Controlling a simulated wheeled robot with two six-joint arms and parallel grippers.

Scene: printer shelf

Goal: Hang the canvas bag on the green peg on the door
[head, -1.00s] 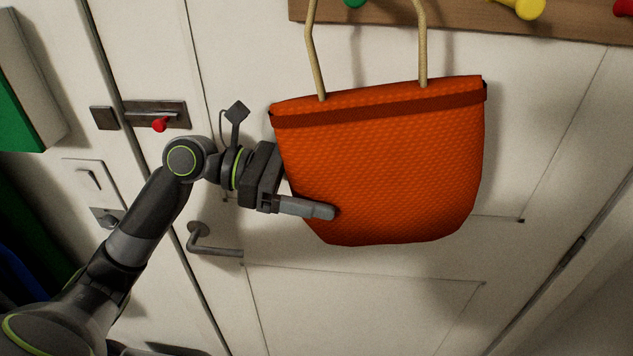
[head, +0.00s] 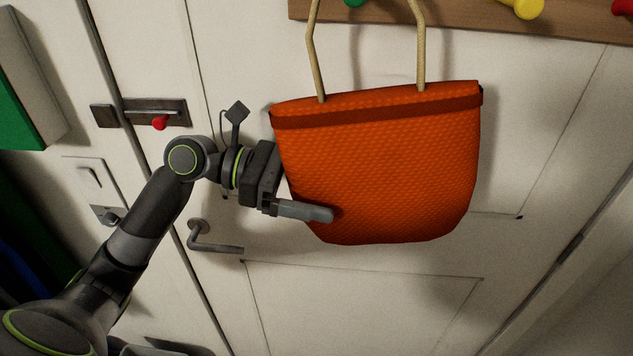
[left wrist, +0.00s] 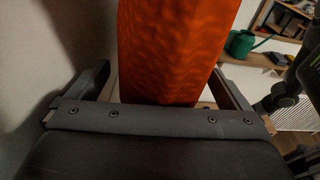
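The orange canvas bag (head: 385,165) hangs upright in front of the white door, its two beige handle strands (head: 421,45) running up out of the top of the head view. The green peg (head: 354,2) shows only at the top edge, between the strands; whether the handle rests on it is out of view. My left gripper (head: 300,205) is at the bag's lower left side, one finger in front of it. In the left wrist view the bag (left wrist: 175,50) stands between widely spread fingers, with a gap at the left finger. My right gripper is not in view.
A wooden peg board (head: 460,18) carries a yellow peg (head: 528,7) and a red peg (head: 624,7). A green panel (head: 15,110) is at far left.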

